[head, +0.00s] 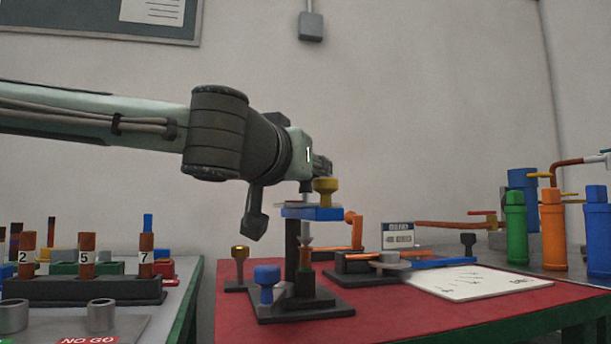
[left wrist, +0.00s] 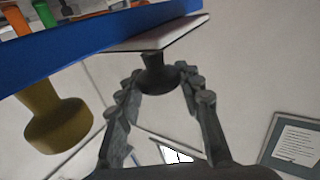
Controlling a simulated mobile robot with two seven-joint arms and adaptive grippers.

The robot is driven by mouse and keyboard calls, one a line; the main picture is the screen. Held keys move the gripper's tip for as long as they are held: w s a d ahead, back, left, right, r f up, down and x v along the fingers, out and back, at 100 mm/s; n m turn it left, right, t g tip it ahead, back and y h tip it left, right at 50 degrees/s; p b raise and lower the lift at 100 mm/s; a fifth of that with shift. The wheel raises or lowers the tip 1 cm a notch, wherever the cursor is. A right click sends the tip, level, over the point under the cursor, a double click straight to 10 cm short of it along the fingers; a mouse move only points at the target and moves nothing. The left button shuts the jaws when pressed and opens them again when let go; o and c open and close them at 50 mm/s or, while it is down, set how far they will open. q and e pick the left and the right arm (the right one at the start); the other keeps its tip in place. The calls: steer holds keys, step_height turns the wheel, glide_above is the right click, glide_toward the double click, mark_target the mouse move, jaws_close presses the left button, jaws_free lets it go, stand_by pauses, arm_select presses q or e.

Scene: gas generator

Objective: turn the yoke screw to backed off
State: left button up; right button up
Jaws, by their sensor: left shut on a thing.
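The blue yoke bar (head: 325,214) sits across the top of a dark post on a black base, with a yellow knob (head: 325,188) standing on its right part. In the left wrist view the blue bar (left wrist: 60,45) crosses the top, with the yellow knob (left wrist: 58,125) at left. A dark flared screw head (left wrist: 158,72) stands out from a pale plate (left wrist: 165,34) beside the bar. My left gripper (left wrist: 165,85) is shut on this screw head, its fingertips on either side. In the head view the wrist hides most of the grip. My right gripper is not seen.
A red table (head: 400,320) holds a blue-knobbed part (head: 267,278), a brass-topped post (head: 240,262) and a white sheet (head: 475,283). Numbered cylinders stand in a rack (head: 85,290) at left. Green (head: 516,228), orange and blue cylinders stand at right.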

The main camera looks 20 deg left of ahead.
arm_select(q)
steer(key=shift+n+y, duration=1)
steer(key=shift+y, duration=0.5)
steer(key=o, duration=1.2)
steer(key=s, duration=0.2)
steer(key=s+d, duration=0.1)
steer(key=s, duration=0.4)
steer(key=shift+s+d, duration=0.15)
steer(key=shift+d, duration=0.15)
